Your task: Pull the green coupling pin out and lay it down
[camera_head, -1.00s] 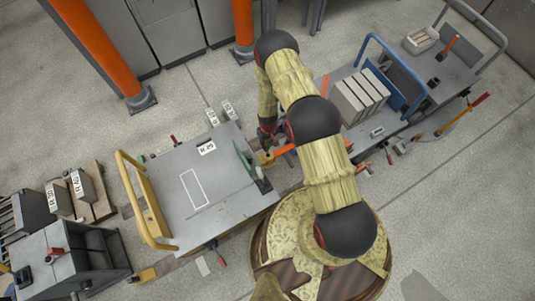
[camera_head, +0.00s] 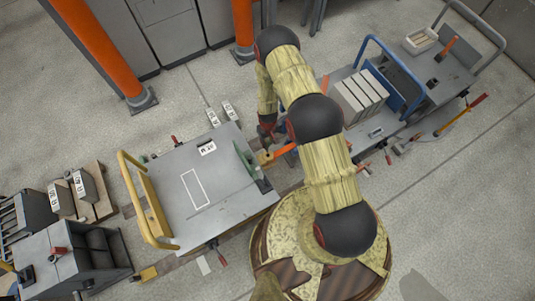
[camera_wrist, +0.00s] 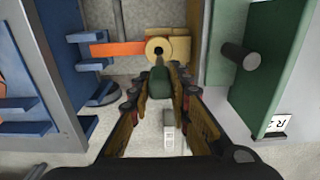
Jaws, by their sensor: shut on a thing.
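In the wrist view my gripper (camera_wrist: 160,76) is shut on the green head of the coupling pin (camera_wrist: 159,84). A short grey shaft shows beyond the head, against the round yellow coupling eye (camera_wrist: 153,47). I cannot tell how much of the shaft is in the eye. In the head view my gripper (camera_head: 266,140) is small and partly hidden beside the yellow coupling (camera_head: 264,158), between the two carts; the pin cannot be made out there.
An orange drawbar (camera_head: 285,150) leads to the blue-handled cart (camera_head: 350,125), which carries grey blocks. The grey cart (camera_head: 222,200) with a yellow handle stands left; its top is largely clear. A green plate (camera_wrist: 278,75) with a dark knob stands close right of my gripper.

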